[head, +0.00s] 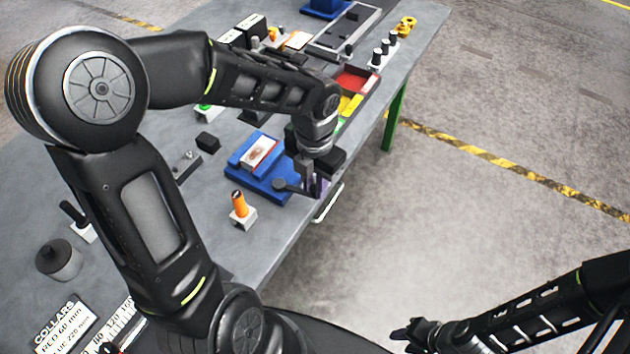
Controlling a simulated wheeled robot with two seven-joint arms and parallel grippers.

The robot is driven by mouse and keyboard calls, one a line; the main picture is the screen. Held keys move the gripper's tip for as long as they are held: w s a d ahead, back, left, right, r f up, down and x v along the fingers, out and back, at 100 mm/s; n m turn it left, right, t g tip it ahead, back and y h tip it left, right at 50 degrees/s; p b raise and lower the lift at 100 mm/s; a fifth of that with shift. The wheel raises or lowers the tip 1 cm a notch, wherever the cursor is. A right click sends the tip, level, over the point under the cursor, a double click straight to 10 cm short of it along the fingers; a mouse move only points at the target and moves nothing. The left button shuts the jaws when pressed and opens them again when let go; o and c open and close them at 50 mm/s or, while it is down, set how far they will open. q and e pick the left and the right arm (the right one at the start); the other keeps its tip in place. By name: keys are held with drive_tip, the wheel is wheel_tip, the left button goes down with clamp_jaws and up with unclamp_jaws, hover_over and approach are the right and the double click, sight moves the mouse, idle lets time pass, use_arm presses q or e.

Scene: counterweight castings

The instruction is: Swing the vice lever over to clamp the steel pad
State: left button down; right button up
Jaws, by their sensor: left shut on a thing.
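The blue vice (240,160) stands near the table's right edge. A pale block with a brownish patch, apparently the steel pad (260,150), sits in its top. The dark vice lever (282,184) shows at the vice's front right corner, its round end to the left. My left gripper (314,187) points down at the lever's right part and is shut on it. The gripper hides that part of the lever and the vice's right side. My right gripper (406,337) is low in the picture, off the table and away from the vice; its finger gap is unclear.
An orange-handled piece on a pale block (241,210) stands just in front of the vice. A small black block (208,142) lies behind left. A red tray (355,80) and yellow pieces lie farther back. The floor right of the table is clear.

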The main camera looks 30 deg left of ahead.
use_arm(q)
drive_tip(key=c, duration=1.3)
unclamp_jaws()
drive_tip(key=shift+o, duration=0.2)
drive_tip(key=shift+r, duration=0.1)
drive_tip(key=shift+r, duration=0.2)
wheel_tip(320, 180, up, 6)
drive_tip(key=shift+f+p, duration=0.2)
drive_tip(key=shift+p, duration=0.35)
drive_tip(key=shift+r, duration=0.65)
drive_tip(key=shift+s, duration=0.1)
